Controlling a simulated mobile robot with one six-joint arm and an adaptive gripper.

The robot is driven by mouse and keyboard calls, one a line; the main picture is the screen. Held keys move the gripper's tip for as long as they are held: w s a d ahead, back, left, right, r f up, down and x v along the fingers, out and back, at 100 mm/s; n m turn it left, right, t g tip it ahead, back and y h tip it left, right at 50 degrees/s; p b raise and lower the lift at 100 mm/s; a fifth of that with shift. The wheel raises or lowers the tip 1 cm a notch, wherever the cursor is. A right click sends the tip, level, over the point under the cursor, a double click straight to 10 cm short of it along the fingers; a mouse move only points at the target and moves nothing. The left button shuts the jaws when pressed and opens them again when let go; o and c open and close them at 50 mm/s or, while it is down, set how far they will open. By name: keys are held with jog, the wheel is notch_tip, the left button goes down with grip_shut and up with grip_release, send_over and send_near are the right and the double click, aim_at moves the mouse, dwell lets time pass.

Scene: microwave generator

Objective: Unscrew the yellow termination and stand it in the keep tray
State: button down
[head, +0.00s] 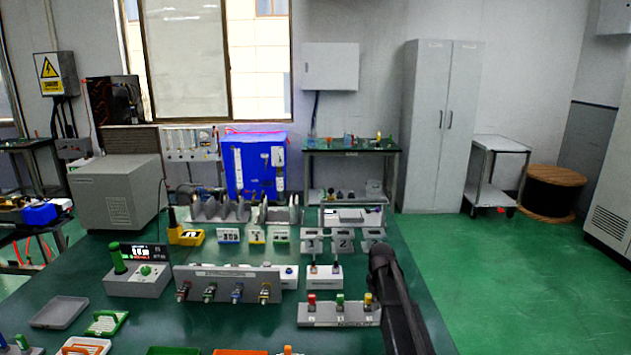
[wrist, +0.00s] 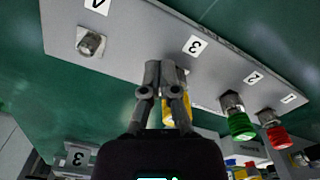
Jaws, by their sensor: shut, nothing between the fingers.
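The yellow termination (head: 368,299) stands at the right of a row with a red one (head: 311,299) and a green one (head: 340,299) on a low grey block (head: 338,314). In the wrist view, yellow (wrist: 182,112) shows partly behind my gripper's fingers, by label 3; its full outline is hidden. My gripper (wrist: 160,70) is shut and empty, fingertips together in front of the panel (wrist: 135,38). The green (wrist: 240,122) and red (wrist: 278,136) terminations sit by labels 2 and 1. I cannot tell which tray is the keep tray.
A bare metal connector (wrist: 90,42) is by label 4. A grey panel (head: 228,276) with several coloured connectors stands left of the block. The green bench between has some free room.

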dwell(0.3)
notch_tip(320, 180, up, 6)
jog(key=p, duration=0.6)
dwell(0.3)
jog(key=shift+s+a+r+p, duration=0.25)
jog(key=shift+s+a, duration=0.05)
jog(key=shift+a, duration=0.25)
jog(key=shift+s+a+r+p, duration=0.25)
jog(key=shift+s+a, duration=0.05)
jog(key=shift+a, duration=0.25)
jog(key=shift+f, duration=0.2)
notch_tip(320, 180, down, 7)
jog(key=b, duration=0.7)
jog(key=shift+r, duration=0.2)
